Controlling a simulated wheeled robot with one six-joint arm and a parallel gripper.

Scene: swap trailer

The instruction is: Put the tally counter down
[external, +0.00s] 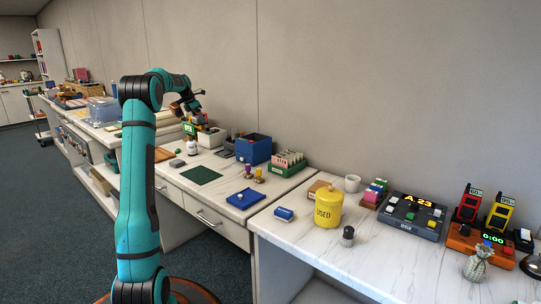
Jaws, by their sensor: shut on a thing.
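My gripper (190,112) is at the far end of my arm, low over the back part of the middle desk (222,165). It is shut on the tally counter, which is too small and too covered by the fingers to make out clearly. A small device with a green lit face (190,128) shows right below the gripper; I cannot tell whether they touch. A dark green mat (200,175) lies bare on the desk in front of the gripper.
A white bottle (192,147) stands just below the gripper, and a white box (211,138) is to its right. A blue bin (254,149), a card tray (288,163) and a blue tray (245,199) are farther right.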

